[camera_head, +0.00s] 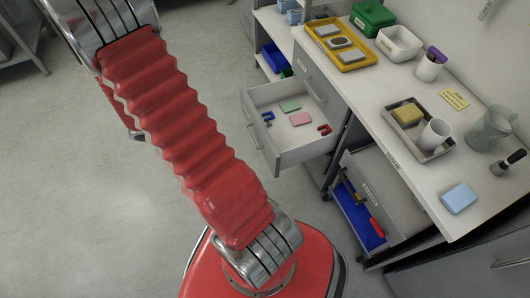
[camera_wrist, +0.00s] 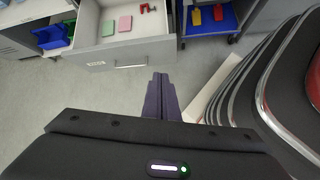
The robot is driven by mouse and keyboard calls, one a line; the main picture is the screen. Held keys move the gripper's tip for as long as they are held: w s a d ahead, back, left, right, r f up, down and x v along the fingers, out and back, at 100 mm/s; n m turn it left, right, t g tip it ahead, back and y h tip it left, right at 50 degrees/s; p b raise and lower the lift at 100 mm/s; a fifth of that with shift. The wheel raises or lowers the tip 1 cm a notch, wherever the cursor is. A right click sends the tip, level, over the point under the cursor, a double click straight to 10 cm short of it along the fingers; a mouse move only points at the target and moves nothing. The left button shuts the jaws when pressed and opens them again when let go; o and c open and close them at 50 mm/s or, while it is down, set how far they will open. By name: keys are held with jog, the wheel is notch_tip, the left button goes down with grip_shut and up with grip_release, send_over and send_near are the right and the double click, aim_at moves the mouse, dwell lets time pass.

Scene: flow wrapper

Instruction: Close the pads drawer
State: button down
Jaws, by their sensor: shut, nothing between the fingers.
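The open pads drawer (camera_head: 262,137) sticks out of the cabinet under the worktop in the head view. A green pad (camera_head: 290,107), a pink pad (camera_head: 301,119), a red clamp-like piece (camera_head: 324,129) and a blue piece (camera_head: 268,117) lie in it. In the wrist view, its grey front (camera_wrist: 150,53) bears a label and a bar handle (camera_wrist: 130,66). My gripper (camera_wrist: 160,78) is shut and empty, its tips near the right part of the drawer front. Whether they touch it cannot be told. My gripper does not show in the head view.
The worktop (camera_head: 385,95) carries a yellow tray (camera_head: 324,56), boxes, cups and a blue pad (camera_head: 459,197). A low cart with a blue tray (camera_head: 353,211) stands right of the drawer, under the worktop. The grey floor (camera_head: 100,200) to the left is clear.

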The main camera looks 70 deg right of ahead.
jog(key=s+d+f+n, duration=0.1)
jog(key=s+d+f, duration=0.1)
jog(key=f, duration=0.3)
jog(key=s+d+f+n+g, duration=0.1)
jog(key=s+f+n, duration=0.1)
jog(key=f, duration=0.4)
jog(key=shift+s+d+g+h, duration=0.3)
jog(key=shift+s+d, duration=0.05)
jog(key=shift+s, duration=0.4)
send_near(273, 154)
notch_tip(273, 154, down, 4)
jog(key=s+d, duration=0.2)
jog(key=shift+s+d+f, duration=0.1)
jog(key=shift+s+d, duration=0.3)
jog(key=shift+d, duration=0.1)
jog(key=shift+s+d, duration=0.1)
jog(key=shift+d, duration=0.05)
